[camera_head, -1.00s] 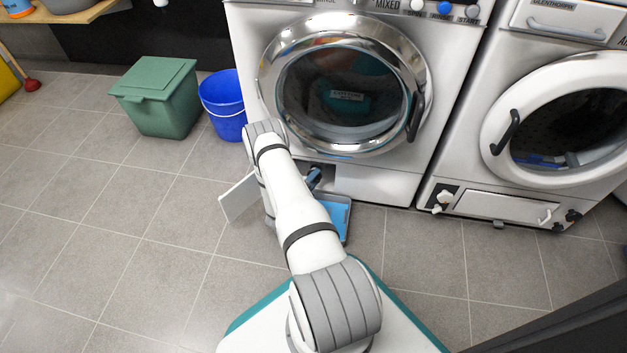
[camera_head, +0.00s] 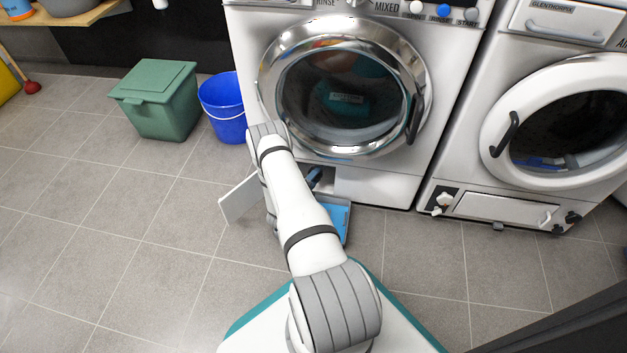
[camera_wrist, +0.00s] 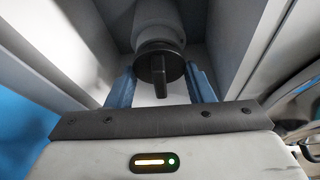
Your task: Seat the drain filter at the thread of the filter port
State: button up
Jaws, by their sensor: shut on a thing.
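In the wrist view the drain filter (camera_wrist: 160,62) shows a round black cap with a flat grip bar facing me and a pale grey cylinder behind it. My gripper (camera_wrist: 161,82) has its two blue fingers on either side of the cap, shut on the filter. The filter sits within the pale-walled recess low in the washing machine (camera_head: 375,185). The port's thread is hidden behind the filter, so I cannot tell whether they touch.
An open white flap (camera_head: 240,198) stands left of my arm. A grey tray with a blue inside (camera_head: 336,222) lies on the floor below the recess. A blue bucket (camera_head: 224,108) and green bin (camera_head: 158,100) stand left.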

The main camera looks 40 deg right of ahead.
jog(key=shift+w+d, duration=0.25)
jog(key=shift+d, duration=0.05)
jog(key=o, duration=1.2)
jog(key=shift+c, duration=0.2)
jog(key=p+v, duration=0.3)
jog(key=v, duration=0.5)
